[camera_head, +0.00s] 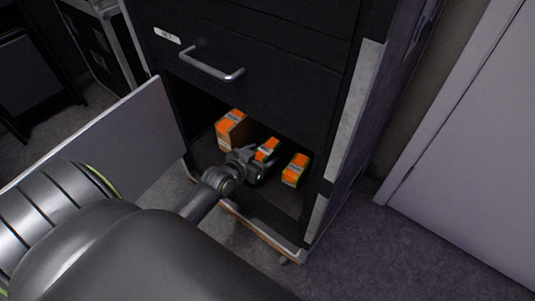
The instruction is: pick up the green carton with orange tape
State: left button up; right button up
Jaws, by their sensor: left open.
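Three small cartons with orange on them stand in the open bottom compartment of a black cabinet. The left carton (231,128) has a brown side and an orange top. The middle carton (267,149) shows orange, a pale label and a yellowish edge. The right carton (296,169) is orange with a pale band and a yellowish side. I cannot tell for certain which one is green. My left gripper (257,163) is open at the compartment, right in front of the middle carton and hiding its lower part. I cannot tell whether they touch. My right gripper is out of view.
The black cabinet (270,90) has a closed drawer with a metal handle (212,66) above the compartment. An open grey door panel (130,140) stands to the left. A pale door (470,130) is at the right. Dark carpet (390,250) is clear at the lower right.

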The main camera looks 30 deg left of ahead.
aim_at(267, 151)
pick_arm(q)
jog(key=b+x, duration=0.1)
jog(key=x, duration=0.2)
jog(key=shift+w, duration=0.15)
jog(key=shift+r, duration=0.1)
jog(key=c, duration=1.2)
